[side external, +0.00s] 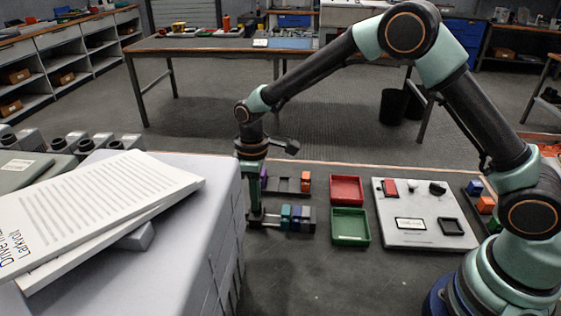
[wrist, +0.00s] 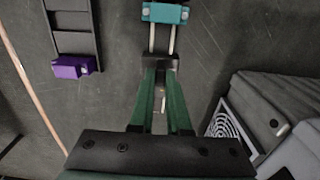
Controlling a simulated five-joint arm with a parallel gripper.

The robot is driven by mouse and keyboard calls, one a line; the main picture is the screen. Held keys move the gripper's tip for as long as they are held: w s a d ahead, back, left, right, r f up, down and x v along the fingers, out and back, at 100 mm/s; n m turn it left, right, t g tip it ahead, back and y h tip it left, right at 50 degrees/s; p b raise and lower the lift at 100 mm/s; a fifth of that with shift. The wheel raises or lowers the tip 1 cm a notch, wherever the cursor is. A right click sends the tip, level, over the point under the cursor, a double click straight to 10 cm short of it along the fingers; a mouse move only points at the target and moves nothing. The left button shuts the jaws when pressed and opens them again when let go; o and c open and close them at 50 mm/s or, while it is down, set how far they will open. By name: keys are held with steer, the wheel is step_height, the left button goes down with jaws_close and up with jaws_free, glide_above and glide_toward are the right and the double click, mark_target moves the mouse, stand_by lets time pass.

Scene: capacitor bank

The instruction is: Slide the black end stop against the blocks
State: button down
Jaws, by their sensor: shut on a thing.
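The black end stop (wrist: 161,61) sits across two thin pale rails at the tips of my gripper (wrist: 160,75), whose green fingers are shut on it. The teal block (wrist: 165,13) is on the same rails further up the wrist view, with bare rail between it and the stop. In the side view my gripper (side external: 256,217) is low at the left end of the row, left of the teal block (side external: 286,212), a blue block (side external: 296,214) and a dark block (side external: 308,217). The stop is hard to make out there.
A second black rack holds a purple block (wrist: 72,66) and an orange block (side external: 305,181). A red tray (side external: 346,177) and a green tray (side external: 350,240) stand to the right. A vented grey unit (wrist: 224,124) is close beside my gripper.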

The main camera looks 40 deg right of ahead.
stand_by(0.4)
steer(key=shift+s+d, duration=1.8)
steer(key=c, duration=1.1)
jaws_free()
steer(key=shift+r, duration=0.1)
steer(key=shift+r, duration=3.45)
